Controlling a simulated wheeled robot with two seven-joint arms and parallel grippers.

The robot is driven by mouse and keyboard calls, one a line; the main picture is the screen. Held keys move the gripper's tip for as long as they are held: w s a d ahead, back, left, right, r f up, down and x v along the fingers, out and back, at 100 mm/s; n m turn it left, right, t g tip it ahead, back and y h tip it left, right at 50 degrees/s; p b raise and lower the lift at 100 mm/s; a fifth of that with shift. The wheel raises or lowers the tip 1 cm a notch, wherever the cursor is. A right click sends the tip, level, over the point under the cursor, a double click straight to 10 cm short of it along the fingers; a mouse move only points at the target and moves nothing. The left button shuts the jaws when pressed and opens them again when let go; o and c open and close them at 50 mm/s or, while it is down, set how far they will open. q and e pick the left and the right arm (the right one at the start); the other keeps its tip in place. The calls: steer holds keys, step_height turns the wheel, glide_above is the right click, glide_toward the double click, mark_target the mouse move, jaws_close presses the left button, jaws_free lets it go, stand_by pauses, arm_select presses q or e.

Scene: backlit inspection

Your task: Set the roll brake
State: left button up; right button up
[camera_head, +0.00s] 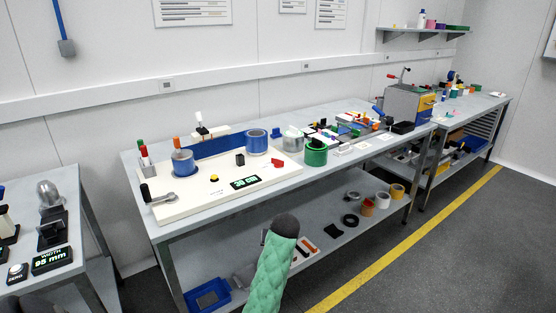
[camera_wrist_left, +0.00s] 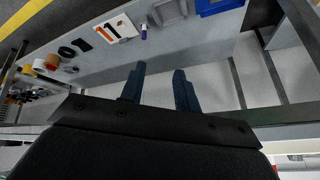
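The web rig is a white board (camera_head: 212,203) on the middle bench. It carries a blue roll (camera_head: 184,165) at left, a blue roll (camera_head: 257,143) at right and a blue web (camera_head: 220,147) between them. A black-handled crank (camera_head: 158,195) lies at its left front corner. A red part (camera_head: 278,163) sits at the right end; I cannot tell which part is the brake. My left gripper (camera_wrist_left: 160,88) is open and empty in the left wrist view, its two dark fingers apart, with the lower shelf behind them. My right gripper is not seen.
A green-padded arm of mine (camera_head: 270,272) stands before the bench. A display reading about 38 (camera_head: 245,182) and a yellow button (camera_head: 214,179) are on the board. The lower shelf (camera_head: 330,250) holds a blue tray (camera_head: 207,297) and several rolls.

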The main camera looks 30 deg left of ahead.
arm_select(q)
steer(key=w+a+r+n, duration=0.4)
steer(key=w+a+r, duration=0.5)
steer(key=w+r, duration=0.15)
step_height(320, 180, up, 12)
steer(key=n+g, duration=0.4)
steer(key=n, duration=0.3)
glide_above(279, 160)
steer(key=d, duration=0.2)
steer(key=shift+r+b, duration=0.2)
steer(key=shift+b, duration=0.25)
steer(key=shift+w+f+h, duration=0.1)
steer(key=shift+f+h, duration=0.15)
steer(key=shift+h, duration=0.05)
steer(key=p+x, duration=0.1)
steer(key=x, duration=0.4)
steer(key=shift+f+p, duration=0.25)
steer(key=shift+p, duration=0.05)
steer(key=shift+x, duration=0.85)
jaws_close()
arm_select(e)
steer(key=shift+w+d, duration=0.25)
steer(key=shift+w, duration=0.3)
